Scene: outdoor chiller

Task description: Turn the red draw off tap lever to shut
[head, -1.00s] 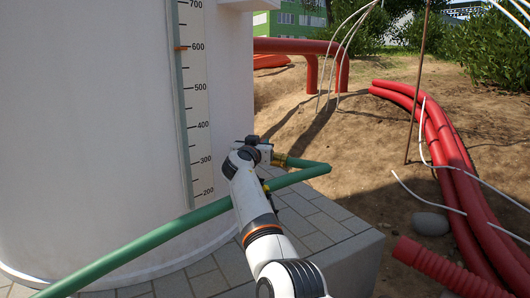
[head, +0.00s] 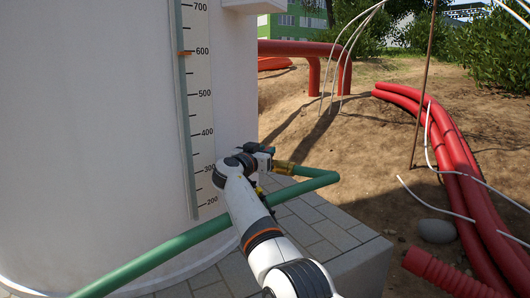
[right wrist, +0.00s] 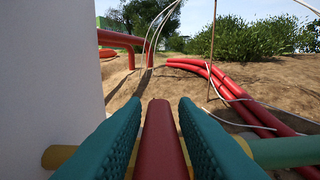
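The red tap lever (right wrist: 163,140) shows in the right wrist view, pointing away from the camera between my two teal fingers. My right gripper (right wrist: 160,112) is open around it, with one finger on each side and a thin gap showing on both sides. The brass tap body (right wrist: 58,156) lies crosswise below, partly hidden by the fingers. In the head view, my right gripper (head: 266,152) is at the tank's right side, beside the brass fitting (head: 283,168). The lever is hidden there. My left gripper is not in view.
The white tank (head: 95,130) with a level scale (head: 200,110) stands close on the left. Paving and a concrete edge (head: 360,262) lie beneath. Red pipes (head: 455,165) lie right.

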